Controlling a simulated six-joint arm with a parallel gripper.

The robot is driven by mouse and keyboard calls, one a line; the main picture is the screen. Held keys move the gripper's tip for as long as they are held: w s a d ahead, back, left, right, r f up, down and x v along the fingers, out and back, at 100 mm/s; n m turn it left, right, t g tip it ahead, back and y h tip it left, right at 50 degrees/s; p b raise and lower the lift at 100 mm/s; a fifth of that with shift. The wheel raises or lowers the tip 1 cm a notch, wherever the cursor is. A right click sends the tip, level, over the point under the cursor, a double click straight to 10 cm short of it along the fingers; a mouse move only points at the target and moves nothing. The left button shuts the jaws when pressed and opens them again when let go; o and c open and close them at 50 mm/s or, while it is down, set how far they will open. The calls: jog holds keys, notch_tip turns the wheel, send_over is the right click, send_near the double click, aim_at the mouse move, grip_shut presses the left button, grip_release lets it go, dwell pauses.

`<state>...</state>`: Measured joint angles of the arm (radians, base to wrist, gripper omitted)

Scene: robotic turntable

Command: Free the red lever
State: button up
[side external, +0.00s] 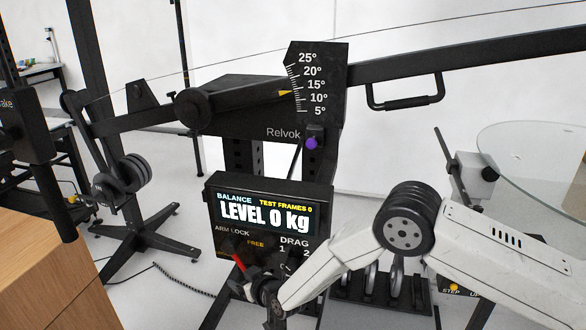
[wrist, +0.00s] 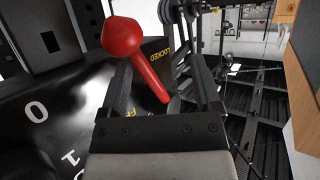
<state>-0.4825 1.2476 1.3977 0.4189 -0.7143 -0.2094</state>
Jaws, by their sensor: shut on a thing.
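The red lever (side external: 238,261) is on the front of the black control box, under the "ARM LOCK" label, with "FREE" printed to its upper right. In the wrist view the lever (wrist: 122,36) has a round red knob and a tapering stem, which slants down to the right between my fingers. A yellow "LOCKED" label shows just beyond the stem, and part of another yellow label shows beside my left finger.
The black control box (side external: 211,205) has a lit screen reading "LEVEL 0 kg" and a "DRAG" dial beside the lever. Above it are an angle scale (side external: 318,62), a long beam and a purple knob (side external: 311,143). A wooden block (side external: 40,265) stands left; a glass table is right.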

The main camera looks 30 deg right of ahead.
notch_tip(320, 180, up, 26)
jog(key=s, duration=0.2)
jog(key=s+d+r+g, duration=0.2)
jog(key=s+d, duration=0.1)
jog(key=d, duration=0.2)
jog(key=shift+s+r+y, duration=0.15)
jog(key=shift+y, duration=0.25)
dwell(0.7)
